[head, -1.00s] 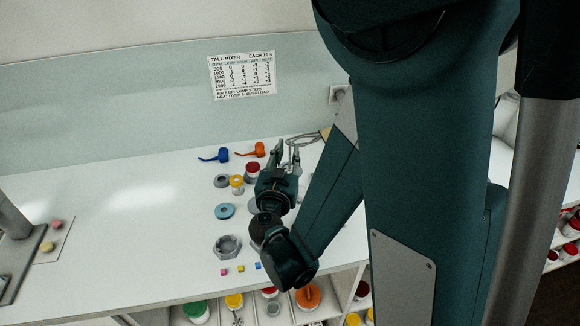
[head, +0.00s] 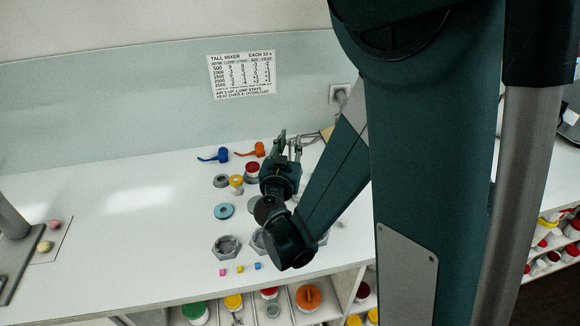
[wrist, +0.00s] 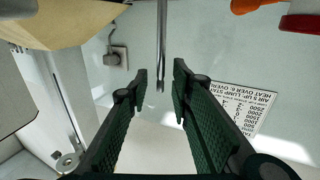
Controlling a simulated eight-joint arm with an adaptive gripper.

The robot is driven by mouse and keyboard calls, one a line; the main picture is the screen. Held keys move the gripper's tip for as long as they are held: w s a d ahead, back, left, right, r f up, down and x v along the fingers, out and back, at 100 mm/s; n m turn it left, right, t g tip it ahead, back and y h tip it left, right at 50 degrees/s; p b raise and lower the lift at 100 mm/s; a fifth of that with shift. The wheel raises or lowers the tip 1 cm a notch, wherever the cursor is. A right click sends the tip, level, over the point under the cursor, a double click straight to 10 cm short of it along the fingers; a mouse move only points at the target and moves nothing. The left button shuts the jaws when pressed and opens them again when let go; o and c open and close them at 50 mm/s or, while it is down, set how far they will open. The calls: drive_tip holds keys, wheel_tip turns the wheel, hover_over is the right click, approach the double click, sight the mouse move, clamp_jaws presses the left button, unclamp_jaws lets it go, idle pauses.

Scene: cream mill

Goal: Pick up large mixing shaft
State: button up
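A thin grey metal rod (wrist: 161,40), which looks like the mixing shaft, shows in the wrist view. It comes in from the top edge, and its free end is near the gap between my fingertips. My gripper (wrist: 160,75) is open, with a finger on either side of the rod's line; I cannot tell whether either finger touches it. In the head view my gripper (head: 283,145) is over the back of the counter, right of the red-lidded jar (head: 252,168). The shaft is not clear there, being hidden or blended with grey parts behind the gripper.
Blue (head: 215,155) and orange (head: 250,150) scoops lie at the back of the white counter (head: 130,230). A blue ring (head: 224,211) and grey nut-shaped holder (head: 227,246) lie left of my arm. A wall sign (head: 242,75) hangs behind. The counter's left-middle is clear.

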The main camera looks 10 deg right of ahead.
clamp_jaws()
drive_tip(key=shift+r, duration=0.15)
idle(0.4)
drive_tip(key=shift+r+p, duration=1.6)
drive_tip(key=shift+r, duration=3.25)
